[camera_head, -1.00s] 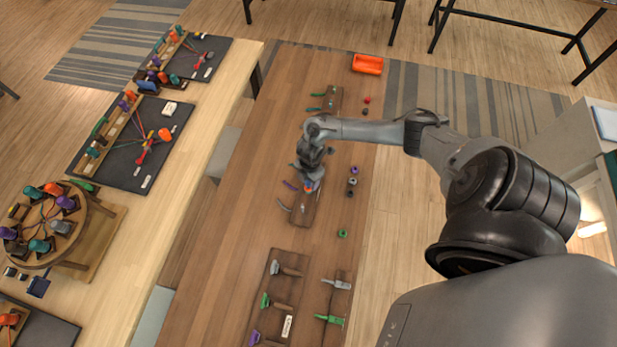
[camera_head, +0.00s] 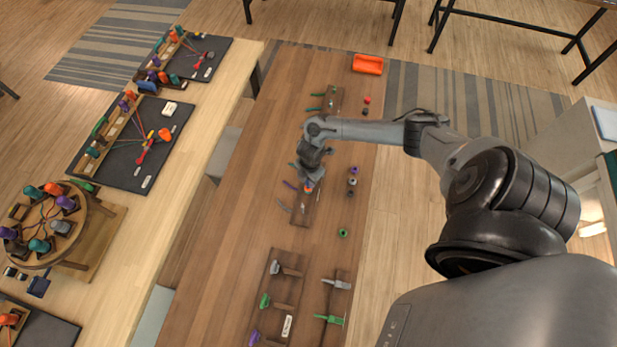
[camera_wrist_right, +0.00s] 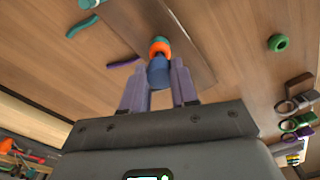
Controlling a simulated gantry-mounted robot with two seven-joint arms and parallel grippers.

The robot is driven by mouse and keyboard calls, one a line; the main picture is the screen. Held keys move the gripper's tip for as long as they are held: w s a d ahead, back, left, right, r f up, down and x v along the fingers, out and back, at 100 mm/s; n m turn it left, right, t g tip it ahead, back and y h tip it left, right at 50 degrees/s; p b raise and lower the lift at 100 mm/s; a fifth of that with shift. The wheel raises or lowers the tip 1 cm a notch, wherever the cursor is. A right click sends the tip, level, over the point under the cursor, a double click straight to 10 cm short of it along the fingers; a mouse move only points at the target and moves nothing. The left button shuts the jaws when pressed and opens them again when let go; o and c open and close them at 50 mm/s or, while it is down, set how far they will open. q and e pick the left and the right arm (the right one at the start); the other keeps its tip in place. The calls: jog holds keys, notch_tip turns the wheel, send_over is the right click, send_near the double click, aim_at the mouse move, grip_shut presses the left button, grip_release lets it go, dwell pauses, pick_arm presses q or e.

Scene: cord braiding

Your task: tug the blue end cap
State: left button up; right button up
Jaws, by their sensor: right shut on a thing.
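The blue end cap (camera_wrist_right: 158,72) sits between the fingers of my right gripper (camera_wrist_right: 160,82), which is shut on it. An orange ring (camera_wrist_right: 159,47) shows just beyond the cap, and a teal piece beyond that. In the head view my right gripper (camera_head: 309,184) reaches down over a narrow dark board (camera_head: 303,212) on the brown table, and the cap is mostly hidden there. Whether the cap is still attached to the orange part cannot be told. My left gripper is not in view.
A green ring (camera_head: 343,233) and several small round pieces lie right of the board. A purple piece (camera_wrist_right: 124,62) lies beside it. Boards with clamps (camera_head: 283,268) stand nearer. An orange tray (camera_head: 368,64) is at the table's far end.

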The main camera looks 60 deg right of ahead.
jog(key=shift+f, duration=0.15)
jog(key=shift+c, duration=0.2)
jog(key=o, duration=0.9)
jog(key=shift+o, duration=0.4)
jog(key=shift+o, duration=0.2)
jog(key=shift+o, duration=1.3)
jog(key=shift+r, duration=0.2)
